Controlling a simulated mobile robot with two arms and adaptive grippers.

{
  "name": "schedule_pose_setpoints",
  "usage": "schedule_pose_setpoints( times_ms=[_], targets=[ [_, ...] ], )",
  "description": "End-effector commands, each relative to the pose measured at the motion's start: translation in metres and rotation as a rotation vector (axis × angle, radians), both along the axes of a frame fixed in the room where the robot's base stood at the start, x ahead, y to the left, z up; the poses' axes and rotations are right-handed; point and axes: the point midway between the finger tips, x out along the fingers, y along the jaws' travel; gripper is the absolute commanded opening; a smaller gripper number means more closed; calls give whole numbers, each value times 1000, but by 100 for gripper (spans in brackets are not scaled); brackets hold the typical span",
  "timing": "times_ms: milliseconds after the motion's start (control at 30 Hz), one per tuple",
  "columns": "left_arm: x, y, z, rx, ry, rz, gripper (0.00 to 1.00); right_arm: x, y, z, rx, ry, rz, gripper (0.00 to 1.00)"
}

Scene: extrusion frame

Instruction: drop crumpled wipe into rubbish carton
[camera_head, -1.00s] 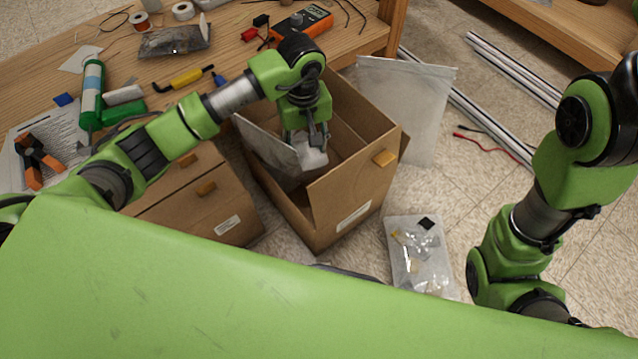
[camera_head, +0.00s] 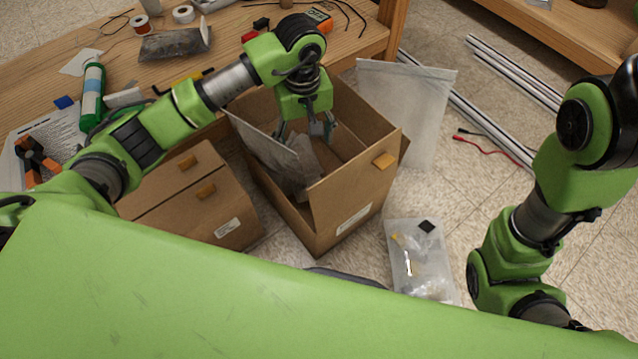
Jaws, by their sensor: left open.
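The rubbish carton (camera_head: 352,190) is an open brown cardboard box on the floor, in the middle of the head view. My left gripper (camera_head: 306,133) points down over its opening, fingers spread and apart. A pale grey crumpled piece, seemingly the wipe (camera_head: 306,160), shows below the fingers inside the carton, beside a greyish inner flap or sheet. It looks apart from the fingers. Its lower part and the carton's bottom are partly hidden by the near walls. My right arm stands at the right; its gripper is out of view.
A closed brown carton (camera_head: 205,205) stands left of the open one. A clear bag (camera_head: 410,105) leans behind it, and a bag of parts (camera_head: 420,258) lies on the floor at right. The wooden bench (camera_head: 225,75) behind holds a green-capped tube (camera_head: 93,95) and tools.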

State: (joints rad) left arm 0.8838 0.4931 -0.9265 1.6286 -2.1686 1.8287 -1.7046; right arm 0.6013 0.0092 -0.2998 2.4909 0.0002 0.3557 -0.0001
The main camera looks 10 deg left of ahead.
Motion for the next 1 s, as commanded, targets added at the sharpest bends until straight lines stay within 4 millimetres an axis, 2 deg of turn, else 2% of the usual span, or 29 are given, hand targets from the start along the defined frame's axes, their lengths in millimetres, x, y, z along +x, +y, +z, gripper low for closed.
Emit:
schedule_pose_setpoints(
  times_ms=[33, 200, 400, 567, 1000],
  targets=[
    [2, 1, 13, 1, -5, 0, 64, 0, 0, 0, 0, 0, 0, 0],
    [1, 1, 48, 1, -4, 1, 64, 0, 0, 0, 0, -1, 0, 0],
    [0, 1, 74, 1, 0, 1, 64, 0, 0, 0, -1, -1, 0, 0],
    [0, 1, 81, 1, 0, 2, 64, 0, 0, 0, -1, -1, 0, 0],
    [0, 1, 80, 1, 1, 2, 64, 0, 0, 0, -1, -1, 0, 0]
  ],
)
